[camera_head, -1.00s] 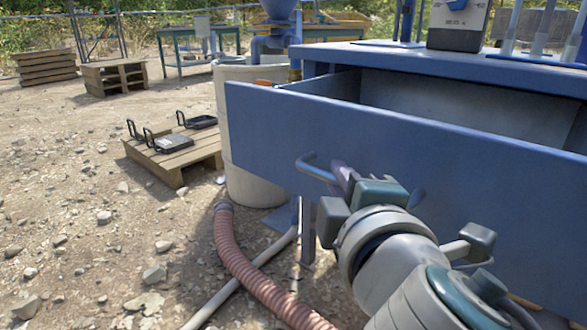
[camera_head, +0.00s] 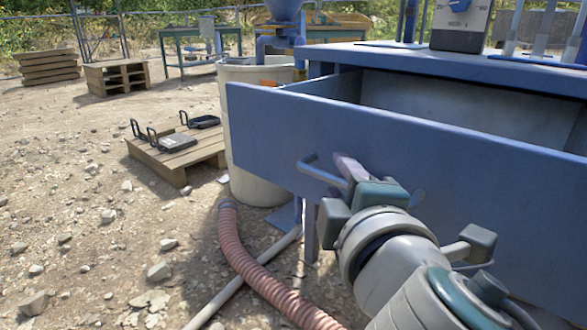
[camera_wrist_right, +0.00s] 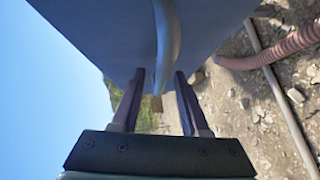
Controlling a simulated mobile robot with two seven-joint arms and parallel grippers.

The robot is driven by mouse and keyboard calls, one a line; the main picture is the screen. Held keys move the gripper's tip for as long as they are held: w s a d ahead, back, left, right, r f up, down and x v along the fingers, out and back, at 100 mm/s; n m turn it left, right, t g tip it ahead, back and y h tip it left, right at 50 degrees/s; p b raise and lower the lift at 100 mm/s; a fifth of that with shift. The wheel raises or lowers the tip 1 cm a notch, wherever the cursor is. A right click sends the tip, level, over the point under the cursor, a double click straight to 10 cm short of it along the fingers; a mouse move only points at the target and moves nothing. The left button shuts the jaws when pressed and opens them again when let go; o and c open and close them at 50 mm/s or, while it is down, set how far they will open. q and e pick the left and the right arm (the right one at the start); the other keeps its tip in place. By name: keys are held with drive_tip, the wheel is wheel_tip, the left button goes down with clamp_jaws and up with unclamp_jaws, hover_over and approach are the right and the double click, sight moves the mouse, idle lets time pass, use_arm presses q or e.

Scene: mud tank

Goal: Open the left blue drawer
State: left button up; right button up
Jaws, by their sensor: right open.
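The blue drawer (camera_head: 430,150) stands pulled out from the blue table (camera_head: 440,62), and its empty-looking inside shows behind the front panel. Its bar handle (camera_head: 318,170) runs across the front panel. My right gripper (camera_head: 345,168) is at the handle. In the right wrist view the handle (camera_wrist_right: 167,45) lies between the two fingers of my right gripper (camera_wrist_right: 157,85), with gaps on both sides, so the jaws are open around it. The far part of the handle is hidden behind my right gripper in the head view. My left gripper is not in view.
A pale barrel (camera_head: 255,130) stands just left of the drawer. A ribbed pink hose (camera_head: 245,265) and a pale pipe (camera_head: 240,280) lie on the stony ground below. A pallet (camera_head: 180,158) with black-handled items stands at left. Open ground lies further left.

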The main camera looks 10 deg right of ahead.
drive_tip(key=s+a+r, duration=0.1)
drive_tip(key=s, duration=0.9)
drive_tip(key=shift+r+p, duration=0.25)
drive_tip(key=shift+p, duration=0.1)
drive_tip(key=shift+w, duration=0.1)
drive_tip(key=s+d+r+m+g+h+p, duration=0.1)
drive_tip(key=s+d+r+m+g+p, duration=0.3)
drive_tip(key=r+p, duration=0.55)
drive_tip(key=s+d+r+m+g+h+p, duration=0.15)
drive_tip(key=d+r+m+p, duration=0.4)
drive_tip(key=p, duration=0.65)
drive_tip(key=s+a+r+m+g+y+p, duration=0.15)
drive_tip(key=s+r+g+p, duration=0.35)
drive_tip(key=r+p, duration=0.7)
drive_tip(key=s+a+r+m+g+y+p, duration=0.1)
drive_tip(key=s+r+m+g+y+p, duration=0.15)
drive_tip(key=s+r+p, duration=0.65)
wheel_tip(320, 180, up, 36)
drive_tip(key=w+p, duration=0.2)
drive_tip(key=p, duration=3.8)
drive_tip(key=shift+w+a+r, duration=0.15)
drive_tip(key=shift+w, duration=0.15)
